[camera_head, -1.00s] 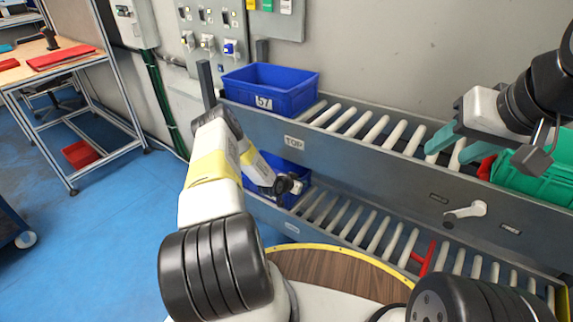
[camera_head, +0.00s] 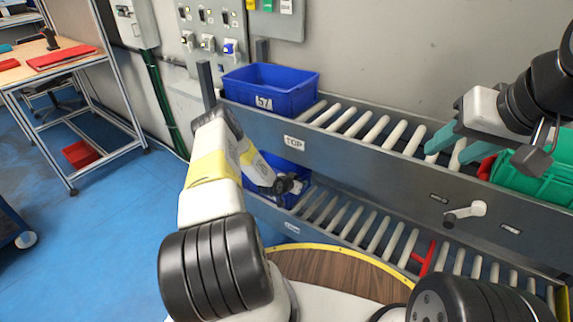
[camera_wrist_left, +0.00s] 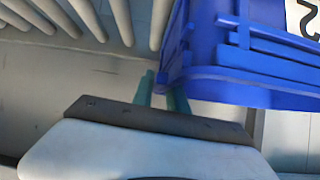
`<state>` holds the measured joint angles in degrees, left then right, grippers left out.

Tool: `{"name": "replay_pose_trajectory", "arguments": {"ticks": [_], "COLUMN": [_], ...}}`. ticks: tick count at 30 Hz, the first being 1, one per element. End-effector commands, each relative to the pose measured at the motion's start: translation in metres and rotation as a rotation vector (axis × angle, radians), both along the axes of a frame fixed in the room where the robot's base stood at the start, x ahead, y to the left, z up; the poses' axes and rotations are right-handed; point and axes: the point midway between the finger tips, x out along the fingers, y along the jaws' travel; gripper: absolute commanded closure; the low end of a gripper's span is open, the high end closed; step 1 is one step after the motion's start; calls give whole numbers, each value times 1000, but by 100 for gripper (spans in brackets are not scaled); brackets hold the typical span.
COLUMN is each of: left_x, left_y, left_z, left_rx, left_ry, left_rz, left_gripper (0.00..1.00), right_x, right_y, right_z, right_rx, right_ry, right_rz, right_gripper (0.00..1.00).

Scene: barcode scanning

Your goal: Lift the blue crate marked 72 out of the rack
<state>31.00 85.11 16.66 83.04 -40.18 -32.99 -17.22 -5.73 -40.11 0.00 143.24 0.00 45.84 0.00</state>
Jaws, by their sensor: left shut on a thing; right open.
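The blue crate on the lower rack level (camera_head: 291,168) shows partly behind my left arm in the head view. In the left wrist view the crate (camera_wrist_left: 265,72) fills the upper right, with a white label cut off so that only a "2" shows. My left gripper (camera_wrist_left: 161,88) has its teal fingers at the crate's edge and is shut on it. In the head view its fingertips are hidden. My right gripper (camera_head: 455,140) is open, above the upper rollers at the right.
Another blue crate, marked 57 (camera_head: 264,103), stands on the upper level, above the lower one. A green crate (camera_head: 545,182) is at the right of the upper level. The rack's side rail (camera_head: 360,162) runs between the levels. The lower rollers (camera_head: 345,222) right of the crate are mostly clear.

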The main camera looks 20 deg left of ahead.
Motion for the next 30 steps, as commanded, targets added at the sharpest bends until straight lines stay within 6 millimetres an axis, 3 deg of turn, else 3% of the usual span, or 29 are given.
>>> {"name": "replay_pose_trajectory", "arguments": {"ticks": [11, 20, 30], "left_x": [2, 2, -84], "left_y": [1, 0, -1], "left_z": [5, 41, 44], "left_rx": [3, 3, 0], "left_ry": [-5, -7, 1], "left_rz": [-1, -3, 0], "left_gripper": [100, 100, 100], "right_x": [0, 0, 0], "right_y": [0, 0, 0], "right_z": [0, 0, 0], "right_rx": [0, 0, 0], "right_ry": [0, 0, 0], "right_rz": [0, 0, 0], "right_gripper": [55, 55, 55]}}
